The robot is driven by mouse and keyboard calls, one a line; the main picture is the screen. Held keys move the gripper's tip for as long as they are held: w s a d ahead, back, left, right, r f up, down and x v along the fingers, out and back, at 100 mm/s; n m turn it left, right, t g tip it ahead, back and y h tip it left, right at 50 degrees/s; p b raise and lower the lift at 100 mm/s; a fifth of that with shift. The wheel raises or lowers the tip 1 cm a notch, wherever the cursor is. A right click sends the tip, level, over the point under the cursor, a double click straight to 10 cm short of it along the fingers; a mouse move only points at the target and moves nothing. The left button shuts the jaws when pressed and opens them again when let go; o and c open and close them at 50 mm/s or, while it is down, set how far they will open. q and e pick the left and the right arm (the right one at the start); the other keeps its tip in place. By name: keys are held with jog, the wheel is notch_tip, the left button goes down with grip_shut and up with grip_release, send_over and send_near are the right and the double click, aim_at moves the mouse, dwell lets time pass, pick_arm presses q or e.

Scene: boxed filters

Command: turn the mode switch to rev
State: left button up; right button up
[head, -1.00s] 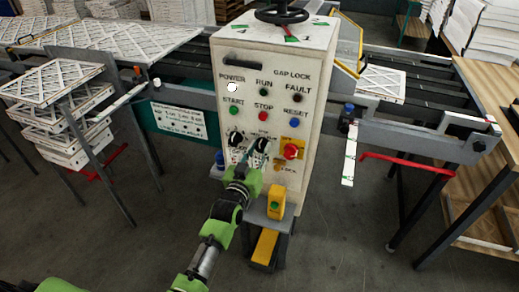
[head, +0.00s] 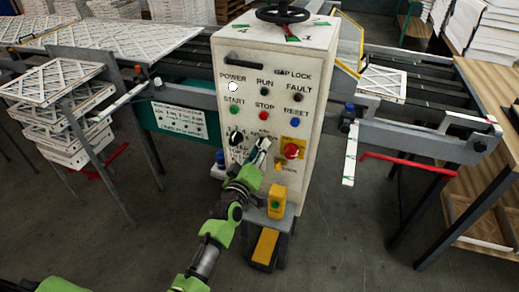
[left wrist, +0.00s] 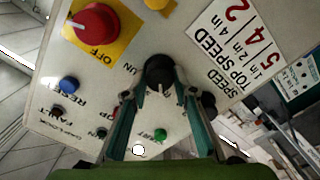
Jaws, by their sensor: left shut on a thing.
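The mode switch is a black rotary knob (left wrist: 160,72) on the front of the cream control panel (head: 268,80). In the left wrist view it sits between my fingertips, with a pale pointer line facing down the picture. Part of a label ending in "UN" shows beside it; the rest is hidden, so I cannot tell its setting. My left gripper (head: 264,146) reaches up from below and is shut on the knob (left wrist: 160,82). In the head view its fingers cover the switch. My right gripper is not in view.
A red knob on a yellow plate (head: 292,150), marked OFF, is close right of the gripper. The speed knob (head: 236,138) is to its left. Lamps and buttons, including the red stop button (head: 263,115), lie above. A yellow box with a green button (head: 277,203) stands below.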

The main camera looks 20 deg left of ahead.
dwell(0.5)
pick_arm(q)
jog(key=o, duration=1.1)
jog(key=s, duration=1.2)
jog(key=shift+a, duration=0.2)
jog(key=s+d+f+m+g+b, duration=0.1)
jog(key=s+f+m+g, duration=0.3)
jog(key=f, duration=0.8)
jog(key=s+d+f+g+h, duration=0.15)
jog(key=s+f, duration=0.35)
jog(key=f, duration=0.7)
jog(key=s+f+m+g+y+b, duration=0.1)
jog(key=s+f+g, duration=0.3)
jog(key=f, duration=0.9)
jog(key=s+a+f+m+g, duration=0.1)
jog(key=s+f+m+g, duration=0.1)
jog(key=s+f, duration=0.5)
jog(key=s+a+f+m+g+b, duration=0.1)
jog(key=s+f, duration=0.6)
jog(key=s, duration=1)
jog(key=s+a+f+m+g+y+b, duration=0.1)
jog(key=s+a+f+m+g, duration=0.2)
jog(key=s+f, duration=0.4)
jog(key=shift+s+a+g, duration=0.15)
jog(key=shift+s+g, duration=0.25)
jog(key=shift+s, duration=0.8)
jog(key=shift+s+a+g, duration=0.1)
jog(key=shift+s+g, duration=0.25)
jog(key=shift+s, duration=0.85)
